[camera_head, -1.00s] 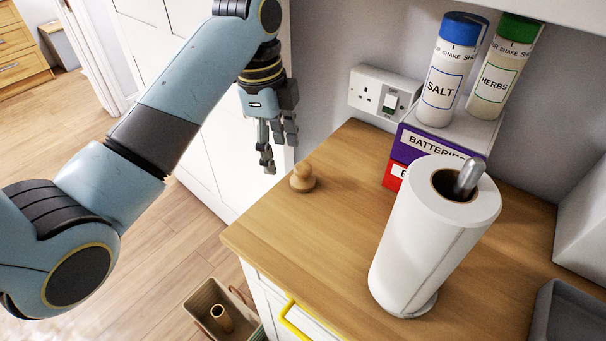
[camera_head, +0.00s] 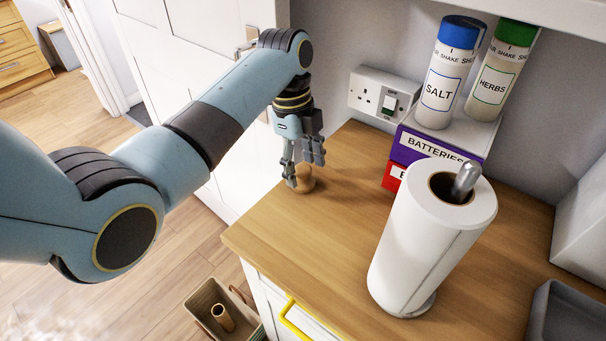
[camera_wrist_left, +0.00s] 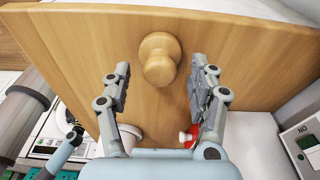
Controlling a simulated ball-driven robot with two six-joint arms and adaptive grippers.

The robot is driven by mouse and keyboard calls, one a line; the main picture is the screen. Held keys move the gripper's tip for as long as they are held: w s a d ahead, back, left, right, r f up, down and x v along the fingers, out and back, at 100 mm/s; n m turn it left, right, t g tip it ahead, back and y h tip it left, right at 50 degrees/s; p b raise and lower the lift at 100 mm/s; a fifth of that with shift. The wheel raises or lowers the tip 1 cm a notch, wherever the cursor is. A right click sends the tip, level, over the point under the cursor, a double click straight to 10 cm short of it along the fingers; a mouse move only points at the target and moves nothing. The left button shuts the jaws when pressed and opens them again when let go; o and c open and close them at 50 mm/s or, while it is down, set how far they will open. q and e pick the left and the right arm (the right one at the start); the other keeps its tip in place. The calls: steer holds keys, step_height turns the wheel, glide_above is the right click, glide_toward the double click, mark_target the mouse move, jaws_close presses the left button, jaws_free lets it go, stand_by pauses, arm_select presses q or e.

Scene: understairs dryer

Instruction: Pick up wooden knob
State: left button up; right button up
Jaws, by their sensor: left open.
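The wooden knob (camera_head: 304,180) stands on the wooden worktop (camera_head: 345,235) near its left back corner, partly hidden by my left gripper in the head view. My left gripper (camera_head: 300,170) is open and points down at the knob. In the left wrist view the knob (camera_wrist_left: 158,58) shows whole, just beyond the gap between the two fingertips of my left gripper (camera_wrist_left: 160,78). Bare wood shows between each finger and the knob, and I see no contact. My right gripper is in neither view.
A paper towel roll (camera_head: 430,240) stands right of the knob. Behind it, salt (camera_head: 446,75) and herbs (camera_head: 497,70) shakers sit on a stack with a purple batteries box (camera_head: 425,147). A wall socket (camera_head: 383,95) is at the back. A basket (camera_head: 222,308) is on the floor below.

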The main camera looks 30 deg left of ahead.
arm_select(q)
steer(key=shift+f, duration=0.6)
steer(key=c, duration=1.1)
steer(key=shift+r, duration=0.15)
